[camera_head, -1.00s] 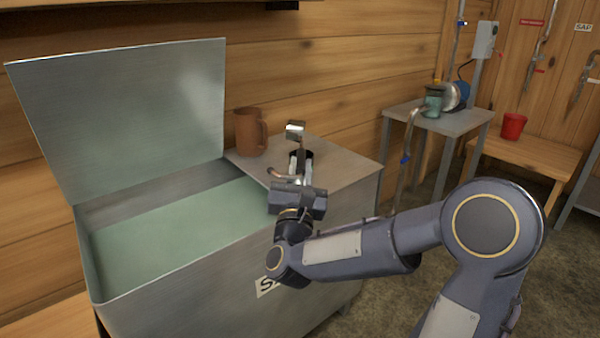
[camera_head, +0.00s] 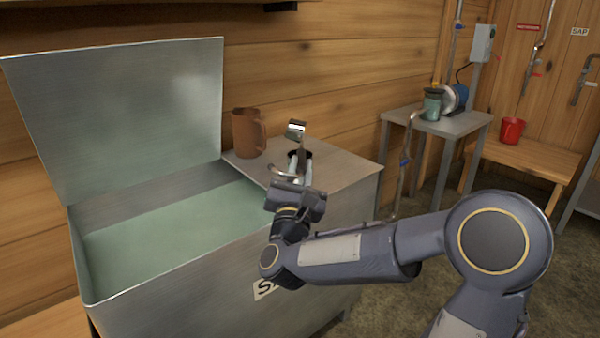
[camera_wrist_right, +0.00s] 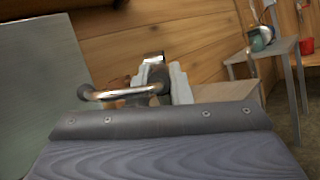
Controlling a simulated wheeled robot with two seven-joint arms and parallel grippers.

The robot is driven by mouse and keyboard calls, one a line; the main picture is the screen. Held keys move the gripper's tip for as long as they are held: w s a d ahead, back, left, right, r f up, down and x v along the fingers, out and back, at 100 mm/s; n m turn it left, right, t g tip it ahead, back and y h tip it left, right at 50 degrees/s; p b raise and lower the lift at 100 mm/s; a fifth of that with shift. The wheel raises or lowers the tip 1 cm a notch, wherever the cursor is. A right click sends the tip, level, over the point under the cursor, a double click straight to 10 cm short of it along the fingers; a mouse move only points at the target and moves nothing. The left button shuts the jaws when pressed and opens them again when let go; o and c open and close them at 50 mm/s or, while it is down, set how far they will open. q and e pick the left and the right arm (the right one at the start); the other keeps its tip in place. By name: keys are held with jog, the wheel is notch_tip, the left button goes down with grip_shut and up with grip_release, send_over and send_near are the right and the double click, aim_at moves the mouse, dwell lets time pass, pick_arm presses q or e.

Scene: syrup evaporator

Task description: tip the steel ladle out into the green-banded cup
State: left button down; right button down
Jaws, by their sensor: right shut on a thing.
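My right gripper (camera_head: 299,172) is shut on the handle of the steel ladle. The ladle's bowl (camera_head: 295,129) is raised above the fingers and looks tilted; its curved handle end (camera_head: 281,172) sticks out to the left. In the right wrist view the bowl (camera_wrist_right: 153,57) shows beyond the fingers, with the bent handle (camera_wrist_right: 112,95) on the left. A dark-mouthed cup (camera_head: 307,154) stands on the steel top under the bowl, mostly hidden by the gripper; I cannot see a green band on it. Whether anything is pouring cannot be told. My left gripper is not in view.
The open steel tank (camera_head: 190,285) with pale green contents lies left, its lid (camera_head: 120,115) raised. A brown mug (camera_head: 247,133) stands on the steel top (camera_head: 345,172) near the wall. Farther right are a small table (camera_head: 455,125) with a teal jar (camera_head: 433,103) and a red bucket (camera_head: 512,130).

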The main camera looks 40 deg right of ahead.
jog(key=shift+s+f+m+g+h+b, duration=0.1)
jog(key=shift+f+m+g+h+b, duration=0.15)
jog(key=shift+m+b, duration=0.8)
jog(key=shift+d, duration=0.1)
dwell(1.5)
